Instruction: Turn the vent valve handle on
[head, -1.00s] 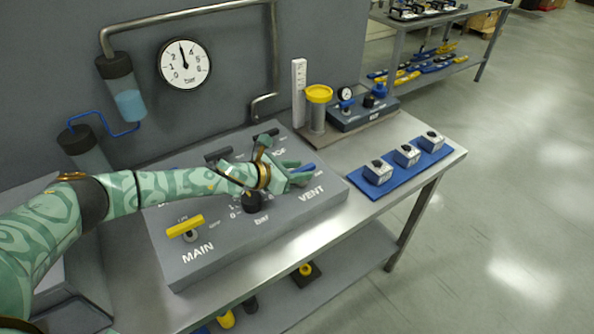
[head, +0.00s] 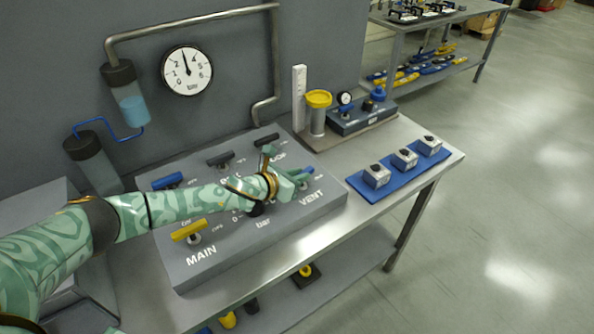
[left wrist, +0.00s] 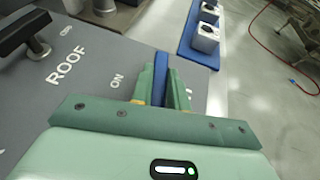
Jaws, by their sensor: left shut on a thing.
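The vent valve handle is a blue bar (left wrist: 161,78) between my two green fingers in the left wrist view, with the ON label to its left. My left gripper (head: 300,176) is shut on it at the right end of the grey valve panel (head: 215,260), just above the VENT label. In the head view the fingers cover most of the handle, so its exact angle is hard to tell there. My right gripper is not in view.
A yellow MAIN handle (head: 189,230), another blue handle (head: 168,181) and black handles (head: 220,159) stand on the panel near my arm. A pressure gauge (head: 187,70) hangs behind. A blue tray (head: 358,184) with small grey boxes lies to the right.

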